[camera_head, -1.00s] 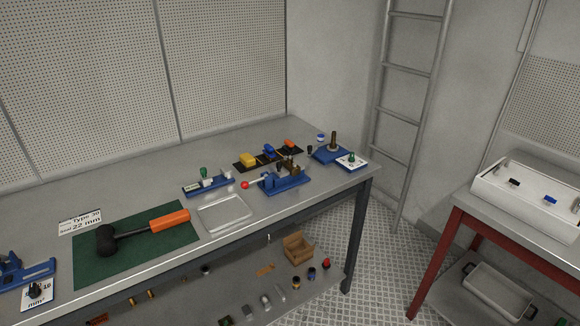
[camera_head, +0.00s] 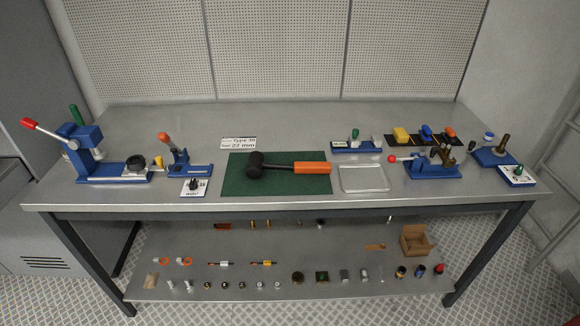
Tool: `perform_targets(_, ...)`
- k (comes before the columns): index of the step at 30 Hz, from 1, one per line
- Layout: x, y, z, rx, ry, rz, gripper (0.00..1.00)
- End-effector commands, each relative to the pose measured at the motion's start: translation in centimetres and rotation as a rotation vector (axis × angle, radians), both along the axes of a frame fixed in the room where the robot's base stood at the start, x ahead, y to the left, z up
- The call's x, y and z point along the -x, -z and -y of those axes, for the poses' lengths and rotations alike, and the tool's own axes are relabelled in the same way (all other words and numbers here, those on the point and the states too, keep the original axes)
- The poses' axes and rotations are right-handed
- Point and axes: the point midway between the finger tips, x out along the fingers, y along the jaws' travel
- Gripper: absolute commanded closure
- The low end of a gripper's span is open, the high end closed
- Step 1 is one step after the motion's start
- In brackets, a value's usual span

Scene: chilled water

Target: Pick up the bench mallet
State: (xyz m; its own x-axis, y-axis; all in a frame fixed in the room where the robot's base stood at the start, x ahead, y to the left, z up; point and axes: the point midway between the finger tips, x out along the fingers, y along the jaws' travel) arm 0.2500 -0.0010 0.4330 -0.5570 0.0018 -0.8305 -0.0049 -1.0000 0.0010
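The bench mallet (camera_head: 290,167) lies flat on a dark green mat (camera_head: 240,186) near the middle of the grey workbench. Its black head (camera_head: 255,165) points left and its orange grip (camera_head: 312,167) points right. Nothing touches it apart from the mat. My gripper is not in view.
A blue lever press (camera_head: 95,160) and a small blue fixture (camera_head: 185,165) stand left of the mat. A clear shallow tray (camera_head: 364,178) and a blue tool with a red knob (camera_head: 432,167) stand right. The back of the benchtop (camera_head: 290,120) is clear. Small parts line the lower shelf (camera_head: 330,285).

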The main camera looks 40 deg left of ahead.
Motion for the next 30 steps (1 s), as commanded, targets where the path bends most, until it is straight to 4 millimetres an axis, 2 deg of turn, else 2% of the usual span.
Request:
perform_targets(13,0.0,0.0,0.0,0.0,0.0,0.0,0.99)
perform_targets(30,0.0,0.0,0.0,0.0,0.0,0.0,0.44)
